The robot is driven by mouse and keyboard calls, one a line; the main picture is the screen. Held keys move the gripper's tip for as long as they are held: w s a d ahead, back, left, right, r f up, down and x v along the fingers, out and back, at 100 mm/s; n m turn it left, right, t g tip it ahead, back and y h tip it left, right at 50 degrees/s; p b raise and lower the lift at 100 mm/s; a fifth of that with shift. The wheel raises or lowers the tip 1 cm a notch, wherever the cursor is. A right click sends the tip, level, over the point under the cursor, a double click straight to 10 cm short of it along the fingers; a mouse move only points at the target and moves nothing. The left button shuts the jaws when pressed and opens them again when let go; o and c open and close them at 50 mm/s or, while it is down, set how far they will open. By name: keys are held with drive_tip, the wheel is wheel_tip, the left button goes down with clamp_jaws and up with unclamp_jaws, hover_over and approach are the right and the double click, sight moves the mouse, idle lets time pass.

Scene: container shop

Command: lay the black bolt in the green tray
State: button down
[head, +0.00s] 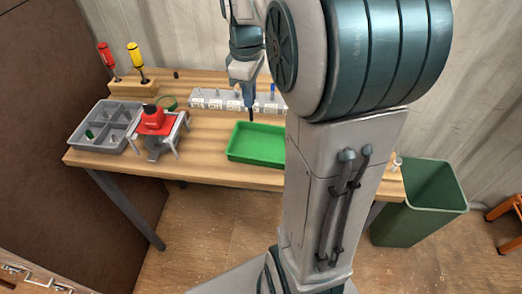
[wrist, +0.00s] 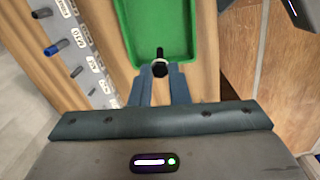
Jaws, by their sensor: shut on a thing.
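The black bolt (wrist: 160,62) is between the fingertips of my gripper (wrist: 159,74) in the wrist view, its dark shank pointing away and its paler end at the fingers. My gripper (head: 248,92) is shut on it and points down in the head view, at the back edge of the green tray. The green tray (head: 240,154) lies on the wooden bench, partly hidden by my arm at its right. In the wrist view the green tray (wrist: 190,28) fills the top middle, and its visible floor is empty. Height above the tray is hard to tell.
A grey labelled rack (head: 208,102) with several pegs stands behind the tray. To the left are a red-topped device (head: 153,118), a grey divided bin (head: 90,143) and a screwdriver block (head: 132,87). A green waste bin (head: 430,215) stands on the floor at right.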

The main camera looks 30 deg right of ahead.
drive_tip(key=s+d+m+b, duration=0.2)
drive_tip(key=s+d+b, duration=0.1)
drive_tip(key=s+d, duration=0.8)
drive_tip(key=shift+w+a+f+p, duration=0.2)
drive_tip(key=shift+w+a+f, duration=1.15)
drive_tip(key=shift+f, duration=0.35)
drive_tip(key=shift+w+a+f+p, duration=0.15)
drive_tip(key=shift+w+a+f, duration=1)
drive_tip(key=shift+w+f, duration=0.45)
drive_tip(key=shift+w+a+f+p, duration=0.2)
drive_tip(key=shift+w+a+f, duration=1.1)
drive_tip(key=shift+f, duration=0.5)
drive_tip(key=shift+f, duration=0.2)
drive_tip(key=c, duration=1.4)
unclamp_jaws()
drive_tip(key=shift+r, duration=0.15)
